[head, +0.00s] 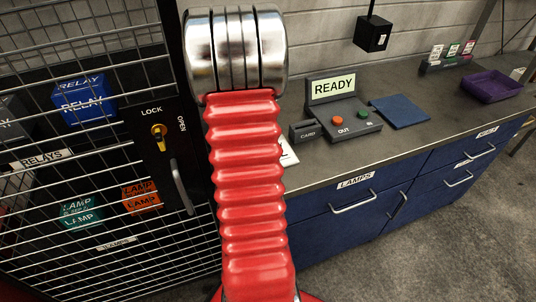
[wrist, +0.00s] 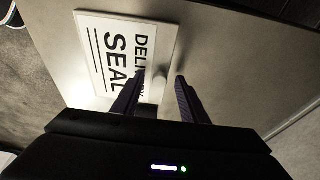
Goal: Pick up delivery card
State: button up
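The delivery card (wrist: 92,62) is a white card with black "DELIVERY SEAL" lettering, lying on the grey counter in the wrist view. A pale upright knob stands at its edge (wrist: 159,88). My gripper (wrist: 161,79) is open, with its two dark fingers pointing at the card. The knob shows between the fingers, with gaps on both sides; I cannot tell how far below the fingertips it is. One finger covers part of the lettering. In the head view my red arm hides my gripper and most of the card; a white corner (head: 288,153) shows beside the arm.
The counter (head: 330,165) holds a small "CARD" box (head: 304,131), a control box with a "READY" sign (head: 333,87), a blue mat (head: 400,111) and a purple tray (head: 491,87). A wire-mesh cabinet (head: 100,215) with a lock and key stands at left.

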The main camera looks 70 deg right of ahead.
jog(key=shift+c, duration=0.2)
grip_shut()
dwell(0.6)
notch_tip(320, 180, up, 10)
dwell(0.5)
dwell(0.3)
